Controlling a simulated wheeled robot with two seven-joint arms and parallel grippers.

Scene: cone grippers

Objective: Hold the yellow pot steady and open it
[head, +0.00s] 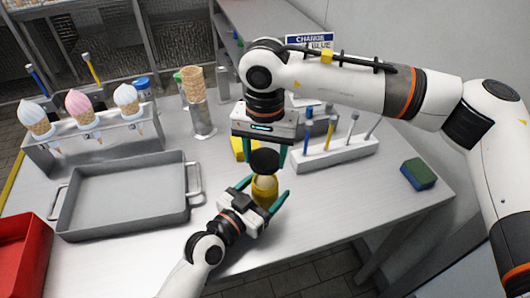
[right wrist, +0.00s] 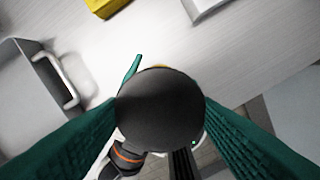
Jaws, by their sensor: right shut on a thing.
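The yellow pot (head: 265,190) stands upright near the table's front edge in the head view, with a round black lid (head: 265,161) on top. My left gripper (head: 264,188) reaches in from the lower left, its green fingers on either side of the pot's body; they look slightly apart from it. My right gripper (head: 263,160) points down from above, shut on the lid. In the right wrist view the lid (right wrist: 160,110) sits between both green fingers and hides most of the pot. A left fingertip shows beyond it.
A yellow block (head: 242,150) lies just behind the pot. A grey tray (head: 70,212) and a red bin (head: 20,255) are to the left. Behind are cone racks (head: 95,150) and a white tool holder (head: 335,155). A sponge (head: 418,174) lies at right.

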